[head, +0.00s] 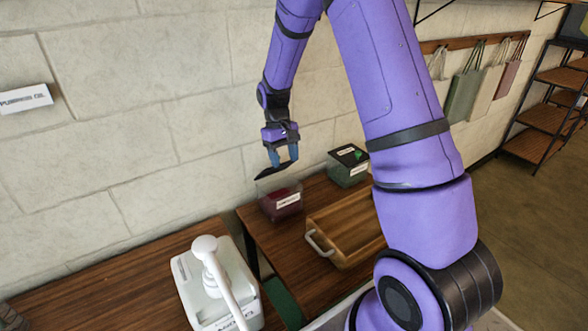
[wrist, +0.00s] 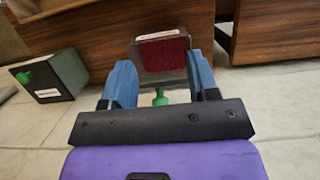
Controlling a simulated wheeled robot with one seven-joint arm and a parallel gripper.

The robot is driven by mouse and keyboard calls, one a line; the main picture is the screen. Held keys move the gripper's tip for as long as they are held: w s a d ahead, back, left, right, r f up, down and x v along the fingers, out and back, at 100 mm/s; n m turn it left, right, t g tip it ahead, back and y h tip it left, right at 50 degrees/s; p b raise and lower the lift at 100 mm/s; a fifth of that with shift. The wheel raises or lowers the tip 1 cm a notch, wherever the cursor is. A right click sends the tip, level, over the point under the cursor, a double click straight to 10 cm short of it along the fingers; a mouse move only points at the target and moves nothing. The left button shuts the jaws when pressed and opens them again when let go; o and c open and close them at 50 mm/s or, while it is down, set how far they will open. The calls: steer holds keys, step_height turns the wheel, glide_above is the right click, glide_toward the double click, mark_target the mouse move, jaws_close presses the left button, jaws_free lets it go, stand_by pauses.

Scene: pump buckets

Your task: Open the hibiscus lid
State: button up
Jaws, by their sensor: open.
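A clear box with dark red contents (head: 282,204) and a white label stands on the wooden table against the wall; the label is too small to read. Its black lid (head: 275,170) looks tilted up above the box, just under my gripper. My gripper (head: 283,157) is open above the box, its blue fingers close to the lid. In the wrist view the red box (wrist: 163,55) shows beyond the open fingers, and a green knob (wrist: 160,97) sits between them, with no clear contact. How far the lid is raised is hard to tell there.
A second box (head: 348,168) with a shut black lid and green knob stands to the right. A wooden tray (head: 345,228) with a white handle lies in front of the boxes. A white pump container (head: 215,285) stands on the left counter. The stone wall is close behind.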

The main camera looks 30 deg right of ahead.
steer(key=s+a, duration=0.1)
steer(key=s, duration=0.6)
steer(key=shift+s+a+r, duration=0.25)
steer(key=shift+s+r, duration=0.05)
steer(key=shift+r, duration=0.1)
steer(key=shift+w, duration=0.15)
steer(key=w+d+r+t, duration=0.3)
steer(key=w+r+t, duration=0.2)
steer(key=w+t, duration=0.45)
steer(key=shift+g, duration=0.95)
steer(key=x, duration=0.7)
steer(key=w+x, duration=0.1)
steer(key=x, duration=0.3)
steer(key=shift+r, duration=0.1)
steer(key=shift+c, duration=0.6)
jaws_close()
steer(key=shift+w, duration=0.1)
